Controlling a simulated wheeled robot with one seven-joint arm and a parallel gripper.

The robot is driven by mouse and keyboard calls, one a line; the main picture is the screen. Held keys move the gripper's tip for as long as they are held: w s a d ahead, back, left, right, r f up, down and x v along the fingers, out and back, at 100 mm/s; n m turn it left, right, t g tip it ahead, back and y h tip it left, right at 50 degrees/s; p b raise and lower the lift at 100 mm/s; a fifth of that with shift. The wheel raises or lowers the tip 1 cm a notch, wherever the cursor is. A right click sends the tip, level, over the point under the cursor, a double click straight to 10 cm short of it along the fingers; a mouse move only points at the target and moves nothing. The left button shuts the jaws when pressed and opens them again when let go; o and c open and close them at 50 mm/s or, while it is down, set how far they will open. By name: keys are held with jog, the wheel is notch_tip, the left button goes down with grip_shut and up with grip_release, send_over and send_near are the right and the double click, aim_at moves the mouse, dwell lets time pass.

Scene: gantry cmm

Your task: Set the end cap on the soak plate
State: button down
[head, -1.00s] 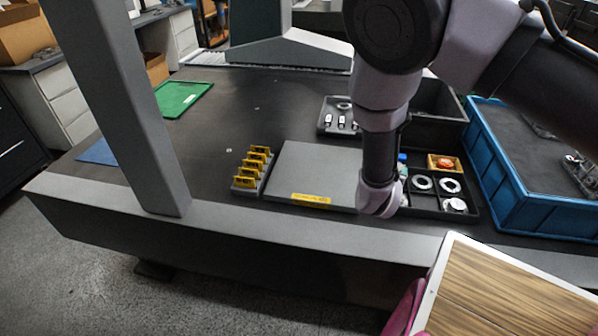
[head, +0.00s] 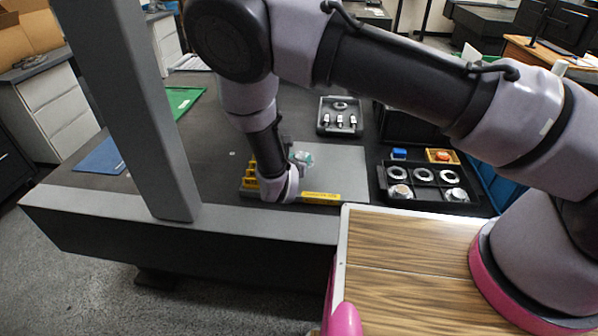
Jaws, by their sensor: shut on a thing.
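The soak plate (head: 345,172) is a flat grey plate with a yellow label on its front edge, lying on the dark table. My gripper (head: 292,152) is over the plate's left part, largely hidden behind my own wrist. It is shut on a small pale, greenish-white piece (head: 303,158), which I take to be the end cap. The piece is partly covered, and I cannot tell whether it touches the plate.
A row of yellow blocks (head: 249,180) stands close left of the plate. A compartment tray (head: 428,204) with rings and round parts lies to the right. A smaller parts tray (head: 325,127) is behind. A grey upright (head: 150,130) stands at left. The plate's right part is clear.

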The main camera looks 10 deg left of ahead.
jog(key=shift+f, duration=2.75)
jog(key=shift+d+f, duration=0.1)
jog(key=shift+f, duration=0.05)
jog(key=shift+c, duration=1.1)
grip_release()
